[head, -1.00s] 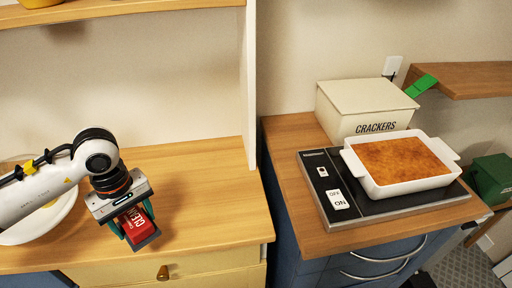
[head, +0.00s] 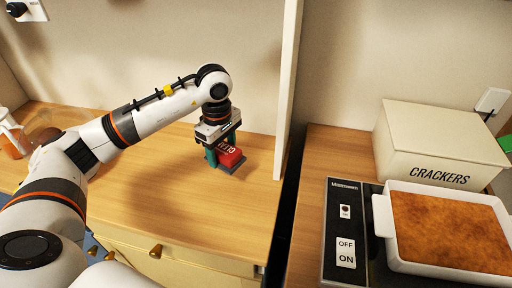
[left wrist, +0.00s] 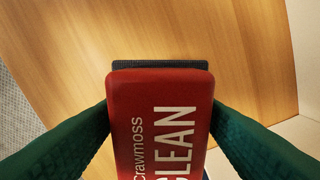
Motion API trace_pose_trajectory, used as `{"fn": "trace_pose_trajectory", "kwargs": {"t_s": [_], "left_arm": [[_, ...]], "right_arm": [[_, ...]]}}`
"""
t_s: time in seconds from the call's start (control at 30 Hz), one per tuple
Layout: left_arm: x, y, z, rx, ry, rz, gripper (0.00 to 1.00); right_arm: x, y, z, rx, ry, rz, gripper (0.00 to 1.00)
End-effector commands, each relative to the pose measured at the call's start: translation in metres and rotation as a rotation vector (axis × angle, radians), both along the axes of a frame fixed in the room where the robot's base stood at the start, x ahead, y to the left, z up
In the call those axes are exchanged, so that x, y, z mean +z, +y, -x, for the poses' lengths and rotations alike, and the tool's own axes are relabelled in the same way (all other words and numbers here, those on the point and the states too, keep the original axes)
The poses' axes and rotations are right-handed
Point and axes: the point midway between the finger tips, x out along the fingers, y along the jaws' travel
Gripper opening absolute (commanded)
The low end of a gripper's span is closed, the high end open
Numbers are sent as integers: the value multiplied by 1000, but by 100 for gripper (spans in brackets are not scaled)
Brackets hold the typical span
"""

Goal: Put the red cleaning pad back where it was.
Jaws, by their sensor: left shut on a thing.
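The red cleaning pad (head: 229,154) has a dark grey base and white "CLEAN" lettering. My left gripper (head: 222,154) points down over the wooden counter (head: 180,222) and is shut on the pad. In the left wrist view, the pad (left wrist: 160,120) sits between the two green fingers, with its dark layer showing at the far edge. The pad is low, near the wood close to the upright white panel; I cannot tell whether it touches the counter. My right gripper is not in view.
The white upright panel (head: 288,90) stands just right of the pad. Beyond a dark gap are the black cooktop (head: 345,215), a white baking dish (head: 384,215) and the crackers box (head: 435,145). An orange-and-white item (head: 14,140) is at far left. Bare counter lies in front of the pad.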

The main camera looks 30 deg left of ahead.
Motion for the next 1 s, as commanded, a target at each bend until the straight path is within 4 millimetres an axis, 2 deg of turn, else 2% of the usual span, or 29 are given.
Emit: {"fn": "trace_pose_trajectory", "kwargs": {"t_s": [0.03, 0.2, 0.4, 0.5, 0.73, 0.9, 1.0], "left_arm": [[5, -8, -14, -2, -1, 5, 41], [4, -26, -54, 0, -1, 3, 41], [3, -44, -91, -1, 1, 1, 41], [-17, -42, -89, -1, 6, -1, 41], [-37, -42, -89, -1, 2, 0, 41], [-62, -42, -88, -1, 4, 0, 41], [-67, -43, -92, 0, 0, 1, 41]], "right_arm": [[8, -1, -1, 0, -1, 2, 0], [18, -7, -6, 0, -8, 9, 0], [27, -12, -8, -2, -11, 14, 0], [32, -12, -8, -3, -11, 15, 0], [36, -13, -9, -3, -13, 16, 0], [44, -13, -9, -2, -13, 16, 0], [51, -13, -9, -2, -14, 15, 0]]}}
